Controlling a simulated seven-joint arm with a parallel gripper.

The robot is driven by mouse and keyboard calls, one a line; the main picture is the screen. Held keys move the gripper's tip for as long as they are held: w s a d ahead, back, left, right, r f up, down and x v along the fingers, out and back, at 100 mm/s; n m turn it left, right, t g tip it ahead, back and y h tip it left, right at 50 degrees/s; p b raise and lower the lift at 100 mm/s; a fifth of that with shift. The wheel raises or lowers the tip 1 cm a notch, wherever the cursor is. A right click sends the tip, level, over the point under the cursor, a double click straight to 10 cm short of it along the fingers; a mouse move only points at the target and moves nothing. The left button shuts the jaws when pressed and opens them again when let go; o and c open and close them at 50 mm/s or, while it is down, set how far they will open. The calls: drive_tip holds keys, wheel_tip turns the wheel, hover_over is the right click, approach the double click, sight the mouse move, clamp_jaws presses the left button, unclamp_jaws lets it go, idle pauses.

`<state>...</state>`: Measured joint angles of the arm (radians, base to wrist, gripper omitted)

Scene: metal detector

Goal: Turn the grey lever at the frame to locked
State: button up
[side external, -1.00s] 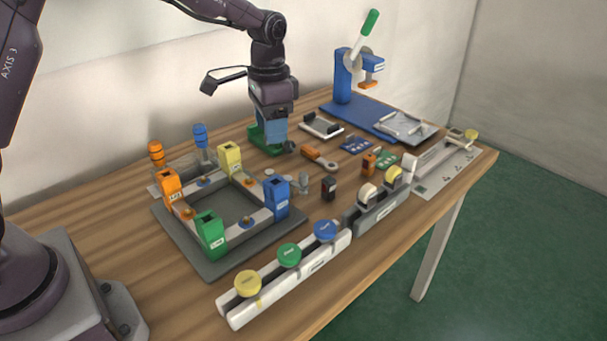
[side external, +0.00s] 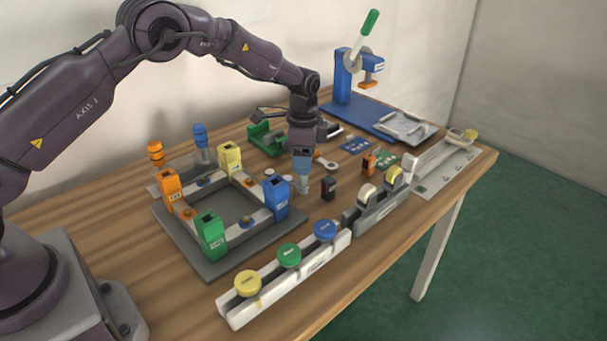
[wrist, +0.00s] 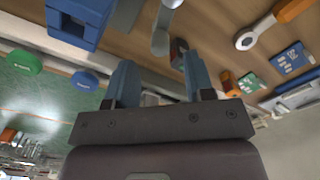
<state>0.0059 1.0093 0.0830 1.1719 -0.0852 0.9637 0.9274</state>
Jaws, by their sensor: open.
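The square frame (side external: 192,256) lies on a dark base plate, with orange, yellow, green and blue corner blocks. The grey lever (side external: 304,187) stands just right of the blue corner block (side external: 277,198), its upper part hidden by my gripper. In the wrist view the grey lever (wrist: 161,40) shows with a rounded end, near the blue block (wrist: 78,22). My gripper (side external: 302,172) points down over the lever. Its blue fingers (wrist: 159,62) are open, with the lever in the gap's direction; nothing is visibly held. I cannot tell whether a finger touches the lever.
A small black block (side external: 328,187) stands close to the right of my gripper. A wrench with an orange handle (wrist: 272,22) lies behind. A white rail with coloured caps (side external: 290,275) lies in front. A green part (side external: 267,139) and a blue press (side external: 345,80) stand farther back.

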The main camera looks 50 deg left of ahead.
drive_tip(key=shift+f, duration=2.35)
clamp_jaws()
